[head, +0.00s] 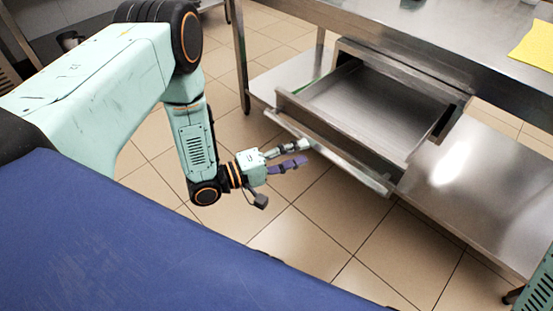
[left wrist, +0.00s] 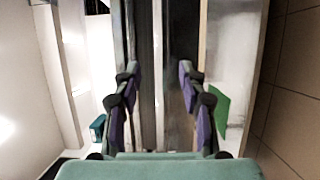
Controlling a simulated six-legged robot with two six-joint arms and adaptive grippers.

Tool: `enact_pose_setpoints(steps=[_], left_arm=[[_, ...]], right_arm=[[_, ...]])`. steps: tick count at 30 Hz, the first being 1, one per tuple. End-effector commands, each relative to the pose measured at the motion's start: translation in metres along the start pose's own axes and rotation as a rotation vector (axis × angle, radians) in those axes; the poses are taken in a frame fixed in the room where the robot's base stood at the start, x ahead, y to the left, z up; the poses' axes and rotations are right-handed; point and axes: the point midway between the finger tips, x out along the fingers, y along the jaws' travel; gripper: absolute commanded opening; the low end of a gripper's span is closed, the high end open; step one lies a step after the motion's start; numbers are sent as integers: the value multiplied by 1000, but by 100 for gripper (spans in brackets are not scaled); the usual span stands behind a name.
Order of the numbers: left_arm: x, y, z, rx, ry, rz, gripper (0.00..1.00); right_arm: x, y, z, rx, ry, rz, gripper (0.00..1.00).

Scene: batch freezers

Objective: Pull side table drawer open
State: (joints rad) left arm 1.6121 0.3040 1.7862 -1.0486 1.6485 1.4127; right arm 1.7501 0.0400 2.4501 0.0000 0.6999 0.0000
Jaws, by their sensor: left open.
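The steel side table (head: 420,28) has its drawer (head: 375,105) pulled out under the top. The drawer looks empty. A long pale bar handle (head: 335,155) runs along its front. My left gripper (head: 304,153) is open, with its fingertips at the handle in the head view. In the left wrist view the two purple-padded fingers (left wrist: 158,85) stand apart, with a pale vertical strip, seemingly the handle, between them. I cannot tell whether they touch it. My right gripper is not in view.
A steel lower shelf (head: 480,185) spreads below the drawer. A yellow cloth (head: 535,45) lies on the table top. A table leg (head: 240,60) stands left of the drawer. The tiled floor (head: 310,225) in front of the drawer is clear.

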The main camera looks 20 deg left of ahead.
Motion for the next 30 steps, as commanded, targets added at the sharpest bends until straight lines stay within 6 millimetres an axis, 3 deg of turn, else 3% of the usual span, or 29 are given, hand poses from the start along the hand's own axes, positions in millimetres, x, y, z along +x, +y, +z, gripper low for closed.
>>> enact_pose_setpoints(steps=[6, 12, 30], left_arm=[[-39, 0, -1, -1, 5, 0, 42], [-57, 0, 0, 0, 2, 0, 42], [-61, 0, 0, 1, -1, 0, 42]], right_arm=[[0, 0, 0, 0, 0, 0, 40], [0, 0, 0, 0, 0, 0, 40], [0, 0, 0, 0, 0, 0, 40]])
